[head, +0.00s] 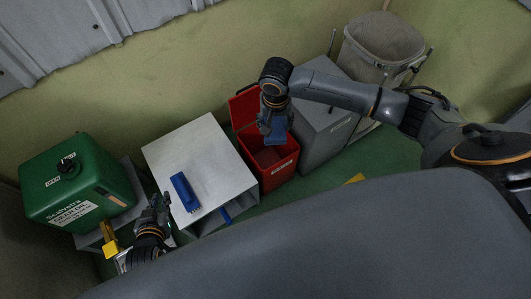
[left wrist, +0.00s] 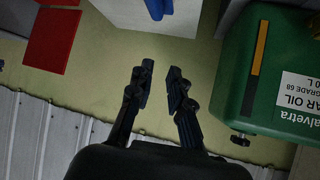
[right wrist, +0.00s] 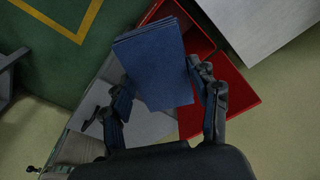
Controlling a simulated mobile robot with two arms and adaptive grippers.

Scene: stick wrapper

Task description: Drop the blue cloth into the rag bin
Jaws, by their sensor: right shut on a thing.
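The blue cloth (head: 276,126), a folded block, is held in my right gripper (head: 273,104) above the open red bin (head: 278,175). The bin's lid (head: 243,108) stands up at the back, and its front label is too small to read. In the right wrist view the fingers (right wrist: 165,85) are shut on the cloth (right wrist: 155,60), with the red bin (right wrist: 235,95) beneath and partly hidden by it. My left gripper (head: 157,210) is near the white table's front left corner. In the left wrist view its fingers (left wrist: 159,75) are apart and empty.
A blue brush (head: 184,190) lies on the white table (head: 205,150), left of the red bin. A green oil container (head: 75,180) stands further left. A grey box (head: 325,130) and a grey basket (head: 380,45) stand to the right. Green floor lies in front.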

